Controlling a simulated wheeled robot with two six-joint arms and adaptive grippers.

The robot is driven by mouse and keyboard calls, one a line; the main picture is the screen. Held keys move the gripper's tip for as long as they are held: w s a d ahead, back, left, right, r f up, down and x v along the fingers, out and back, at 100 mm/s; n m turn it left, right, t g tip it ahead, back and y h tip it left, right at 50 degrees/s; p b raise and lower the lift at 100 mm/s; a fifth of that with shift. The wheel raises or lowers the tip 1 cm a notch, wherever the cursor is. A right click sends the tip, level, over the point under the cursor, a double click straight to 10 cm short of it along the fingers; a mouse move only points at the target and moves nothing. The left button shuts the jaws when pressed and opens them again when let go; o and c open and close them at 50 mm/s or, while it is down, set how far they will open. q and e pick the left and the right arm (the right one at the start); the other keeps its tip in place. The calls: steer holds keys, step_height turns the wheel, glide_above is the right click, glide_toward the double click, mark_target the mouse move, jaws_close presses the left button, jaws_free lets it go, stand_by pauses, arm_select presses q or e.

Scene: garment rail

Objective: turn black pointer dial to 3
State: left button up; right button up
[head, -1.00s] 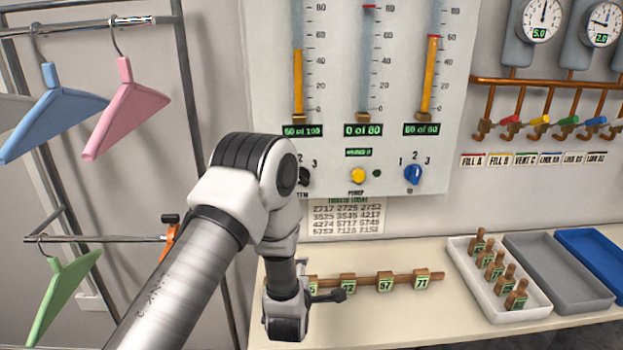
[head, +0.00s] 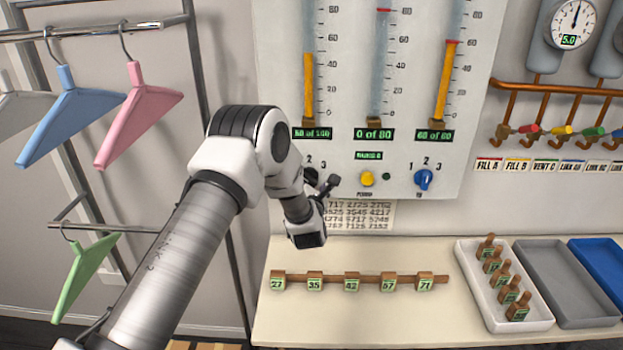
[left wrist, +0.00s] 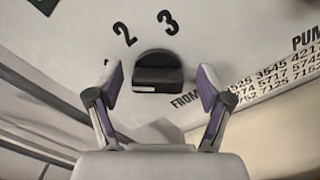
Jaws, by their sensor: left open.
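The black pointer dial (left wrist: 158,72) sits on the pale panel in the left wrist view, just below the printed numbers 2 and 3. Which number its pointer faces I cannot tell. My left gripper (left wrist: 161,84) is open, with one finger to the left of the dial and one to the right, both apart from it. In the head view my left gripper (head: 322,182) is at the panel's lower left, below the numbers 2 and 3, and largely covers the dial. My right gripper is not in view.
A yellow button (head: 367,178) and a blue dial (head: 424,180) are to the right on the same panel. Below, a wooden rail with numbered blocks (head: 352,284) lies on the table (head: 400,320). A white tray (head: 468,270) stands right. Hangers (head: 68,115) hang at left.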

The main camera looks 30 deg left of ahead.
arm_select(q)
steer(key=shift+s, duration=0.15)
steer(key=c, duration=0.3)
steer(key=shift+r, duration=0.1)
steer(key=c, duration=0.9)
steer(key=shift+o, duration=0.2)
